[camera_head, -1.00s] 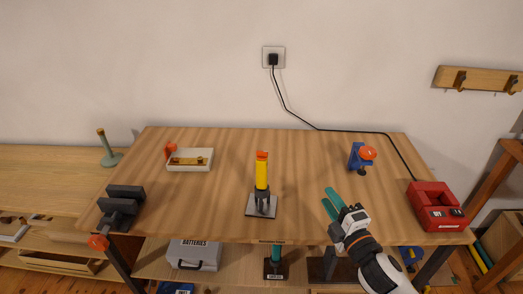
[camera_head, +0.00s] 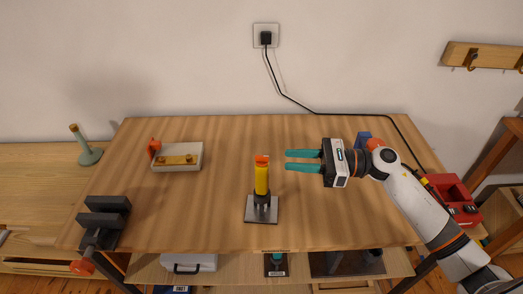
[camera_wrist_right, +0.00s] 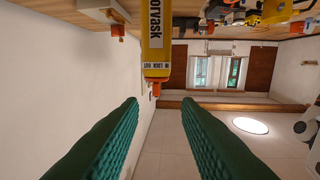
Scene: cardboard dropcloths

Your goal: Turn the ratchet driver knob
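The ratchet driver (camera_head: 261,180) stands upright on a grey metal base plate (camera_head: 252,214) on the workbench, with a yellow body and an orange knob (camera_head: 262,160) on top. In the right wrist view the yellow body (camera_wrist_right: 155,35) hangs from the top of the picture, with the orange knob (camera_wrist_right: 155,87) at its lower end. My right gripper (camera_head: 288,161) is open and empty, its teal fingers pointing left toward the knob from a short distance to its right. In the wrist view the knob shows beyond the gap between the fingertips (camera_wrist_right: 160,103). My left gripper is not in view.
The wooden workbench (camera_head: 200,220) holds a dark vise (camera_head: 105,217) at left, a pale box (camera_head: 190,150) at back left and a blue clamp (camera_head: 363,138) behind my right arm. A red charger (camera_head: 455,195) sits at right. A black cable (camera_head: 330,114) runs along the back.

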